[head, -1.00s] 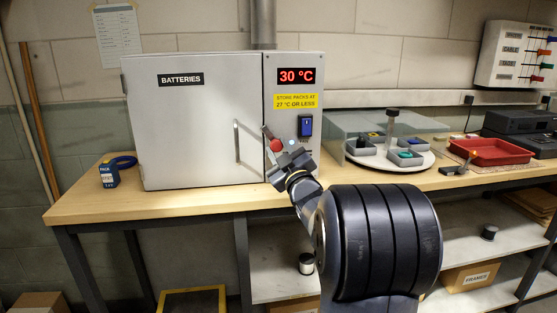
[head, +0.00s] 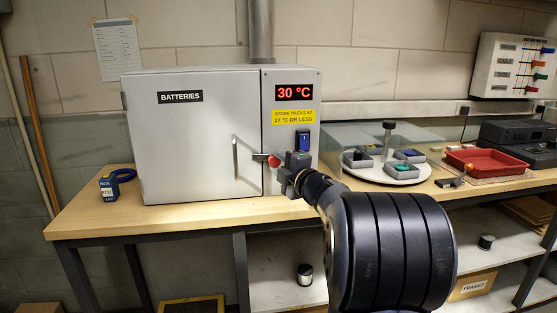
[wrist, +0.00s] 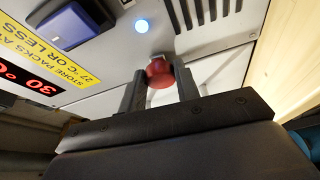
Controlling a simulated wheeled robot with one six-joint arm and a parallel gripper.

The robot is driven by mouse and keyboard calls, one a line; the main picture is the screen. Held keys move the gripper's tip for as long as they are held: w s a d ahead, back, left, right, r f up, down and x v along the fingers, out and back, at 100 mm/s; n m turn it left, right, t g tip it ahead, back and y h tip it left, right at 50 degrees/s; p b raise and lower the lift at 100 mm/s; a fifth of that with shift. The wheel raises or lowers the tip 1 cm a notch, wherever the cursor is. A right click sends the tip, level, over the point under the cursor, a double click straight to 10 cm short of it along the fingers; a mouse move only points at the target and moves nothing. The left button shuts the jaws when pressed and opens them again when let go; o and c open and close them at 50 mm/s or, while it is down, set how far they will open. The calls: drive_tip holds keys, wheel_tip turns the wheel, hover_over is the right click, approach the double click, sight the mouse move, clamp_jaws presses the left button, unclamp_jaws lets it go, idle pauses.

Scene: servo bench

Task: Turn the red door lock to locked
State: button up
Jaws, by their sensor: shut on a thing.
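The red door lock (head: 274,161) is on the front of the grey battery cabinet (head: 200,125), right of the door handle (head: 236,158). A short dark bar at the lock points left, about level, across the door seam. My gripper (head: 279,163) is at the lock from the right and partly hides it. In the wrist view the red knob (wrist: 159,73) sits between the two fingers of my gripper (wrist: 160,86), which are shut on it. A lit round light (wrist: 142,26) is close by.
A blue switch (head: 303,141) is just above my gripper. The display (head: 294,92) reads 30 °C, above a yellow label (head: 293,116). A round tray with small bins (head: 395,170) stands to the right.

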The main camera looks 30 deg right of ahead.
drive_tip(key=shift+r+n+p, duration=0.1)
drive_tip(key=shift+n+p, duration=0.2)
drive_tip(key=shift+n, duration=0.2)
drive_tip(key=o, duration=1)
drive_tip(key=shift+c, duration=0.2)
drive_tip(key=s+d, duration=0.1)
drive_tip(key=s, duration=0.9)
drive_tip(key=shift+s+p, duration=0.3)
drive_tip(key=shift+s, duration=0.05)
drive_tip(key=shift+d, duration=0.1)
